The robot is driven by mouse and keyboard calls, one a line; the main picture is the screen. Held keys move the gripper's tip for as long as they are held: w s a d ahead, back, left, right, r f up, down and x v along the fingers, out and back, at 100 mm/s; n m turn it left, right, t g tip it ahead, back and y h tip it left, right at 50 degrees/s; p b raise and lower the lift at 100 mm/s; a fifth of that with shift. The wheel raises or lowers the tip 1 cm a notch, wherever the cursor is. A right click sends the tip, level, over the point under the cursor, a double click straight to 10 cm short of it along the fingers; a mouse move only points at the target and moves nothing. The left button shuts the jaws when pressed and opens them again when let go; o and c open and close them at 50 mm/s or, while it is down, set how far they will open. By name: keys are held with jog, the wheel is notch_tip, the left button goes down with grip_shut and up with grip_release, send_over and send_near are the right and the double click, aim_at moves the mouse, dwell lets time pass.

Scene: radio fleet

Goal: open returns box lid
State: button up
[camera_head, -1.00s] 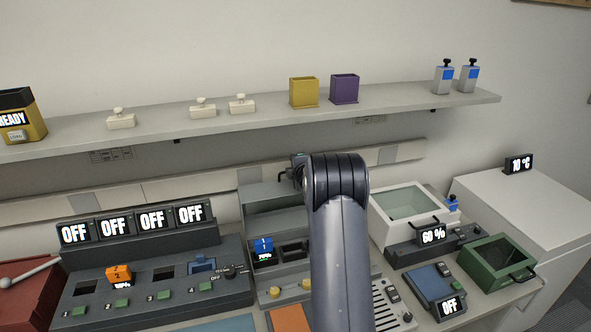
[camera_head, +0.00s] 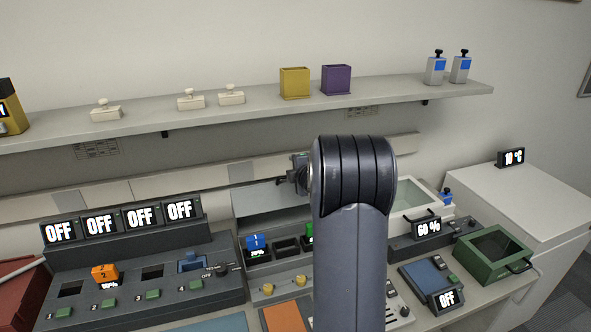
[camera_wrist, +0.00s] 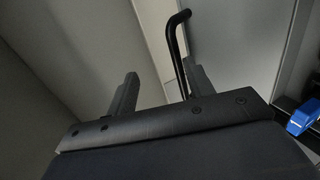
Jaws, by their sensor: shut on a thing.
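A grey box-like unit (camera_head: 244,222) stands at the back centre of the bench, partly behind my arm. A pale grey panel (camera_head: 262,197) at its top looks like the lid; I cannot tell its exact angle. In the wrist view a black bar handle (camera_wrist: 174,38) on a grey panel (camera_wrist: 235,45) runs down between the fingers of my gripper (camera_wrist: 163,76). My gripper is shut on this handle. In the head view my arm hides the fingertips and the handle; only a dark part near the wrist shows beside it.
A blue module (camera_head: 255,242) sits in a slot below the panel. A dark console (camera_head: 150,270) with several OFF displays stands left. A white glass-topped box (camera_head: 440,198) and a green box (camera_head: 494,250) stand right. A shelf (camera_head: 260,98) runs above.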

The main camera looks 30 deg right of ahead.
jog(key=shift+r, duration=0.5)
jog(key=shift+s+r+p, duration=0.1)
jog(key=shift+r+p, duration=0.5)
jog(key=shift+r, duration=0.05)
jog(key=shift+o, duration=1.3)
jog(key=shift+s+r+p, duration=0.1)
jog(key=shift+r+p, duration=0.4)
jog(key=shift+r, duration=0.05)
jog(key=shift+s+a+r+p, duration=0.2)
jog(key=shift+s+r+p, duration=0.3)
jog(key=shift+r, duration=0.15)
jog(key=c, duration=0.3)
notch_tip(320, 180, up, 8)
jog(key=s+p, duration=0.2)
jog(key=p, duration=0.2)
jog(key=shift+a+f+p, duration=0.2)
jog(key=shift+a+p, duration=0.05)
jog(key=shift+p, duration=0.1)
jog(key=shift+c, duration=0.2)
